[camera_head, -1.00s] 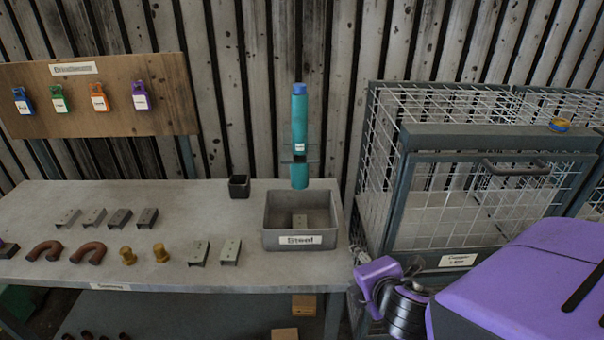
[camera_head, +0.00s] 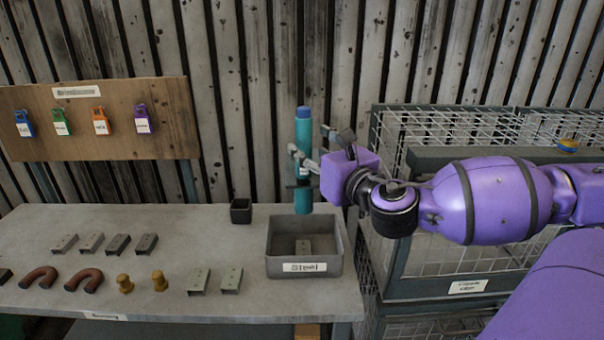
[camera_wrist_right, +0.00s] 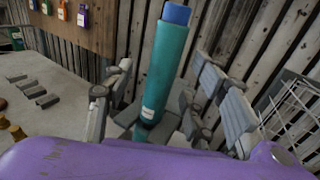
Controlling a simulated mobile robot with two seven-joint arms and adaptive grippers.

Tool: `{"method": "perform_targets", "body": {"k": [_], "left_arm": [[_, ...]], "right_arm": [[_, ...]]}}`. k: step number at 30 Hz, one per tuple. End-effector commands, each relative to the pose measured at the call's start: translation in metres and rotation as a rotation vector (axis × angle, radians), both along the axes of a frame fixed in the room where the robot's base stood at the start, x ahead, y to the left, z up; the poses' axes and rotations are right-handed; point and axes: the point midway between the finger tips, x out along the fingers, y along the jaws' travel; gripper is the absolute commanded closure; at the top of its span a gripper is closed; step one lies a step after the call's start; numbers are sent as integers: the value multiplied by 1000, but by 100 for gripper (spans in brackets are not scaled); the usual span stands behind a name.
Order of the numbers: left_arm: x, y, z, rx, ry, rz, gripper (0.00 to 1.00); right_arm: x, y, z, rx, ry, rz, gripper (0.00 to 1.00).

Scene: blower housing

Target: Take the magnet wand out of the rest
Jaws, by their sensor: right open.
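The magnet wand (camera_head: 303,133) is a teal upright cylinder with a blue top, standing in its rest behind the grey bin labelled Steel. My right gripper (camera_head: 309,162) reaches in from the right at the wand's middle. In the right wrist view the wand (camera_wrist_right: 166,65) stands between the open fingers of the gripper (camera_wrist_right: 160,95), with one finger on each side. The dark rest (camera_wrist_right: 146,126) shows low around the wand, partly hidden by my wrist. Whether a finger touches the wand cannot be told. My left gripper is not in view.
The Steel bin (camera_head: 283,269) holds a small metal bracket. A small dark cup (camera_head: 240,211) stands to its left. Brackets, brown horseshoe magnets and brass pieces lie on the bench (camera_head: 190,225). A wire cage (camera_head: 430,125) stands at the right, and a padlock board (camera_head: 90,142) at the back left.

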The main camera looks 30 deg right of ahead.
Motion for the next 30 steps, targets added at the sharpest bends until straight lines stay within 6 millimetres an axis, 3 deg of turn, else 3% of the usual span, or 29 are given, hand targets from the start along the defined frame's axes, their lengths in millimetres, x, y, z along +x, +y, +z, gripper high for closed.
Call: {"method": "perform_targets", "body": {"k": [9,20,30], "left_arm": [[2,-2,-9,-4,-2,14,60],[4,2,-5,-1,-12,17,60],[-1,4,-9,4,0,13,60]], "right_arm": [[40,-7,-3,2,1,-1,49],[44,-7,0,3,0,0,50],[44,-7,-1,3,0,0,95]]}}
